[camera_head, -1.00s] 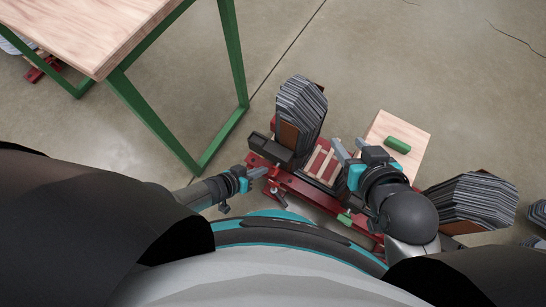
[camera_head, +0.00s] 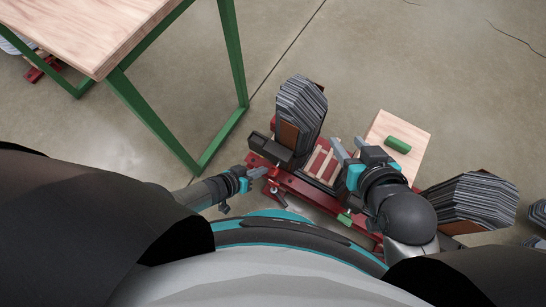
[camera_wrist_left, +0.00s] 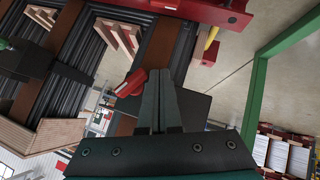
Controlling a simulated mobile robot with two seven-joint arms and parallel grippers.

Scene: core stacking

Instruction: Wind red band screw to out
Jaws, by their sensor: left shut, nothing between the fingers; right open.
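A small red handle (camera_wrist_left: 131,83), which looks like the band screw, shows in the left wrist view just left of my left fingertips. Whether the fingers touch it I cannot tell. My left gripper (camera_head: 257,172) is shut and empty, at the left end of the red frame (camera_head: 318,192) in the head view. Its closed fingers (camera_wrist_left: 160,78) also show in the left wrist view. My right gripper (camera_head: 346,150) is open and empty, above the right part of the red frame. The screw's shaft is not clearly visible.
A dark layered core stack (camera_head: 302,103) stands on the red frame, and another stack (camera_head: 468,200) stands at the right. A wooden board (camera_head: 412,135) carries a green cylinder (camera_head: 397,145). A wooden table (camera_head: 85,30) with green legs is at the left. Bare floor lies behind.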

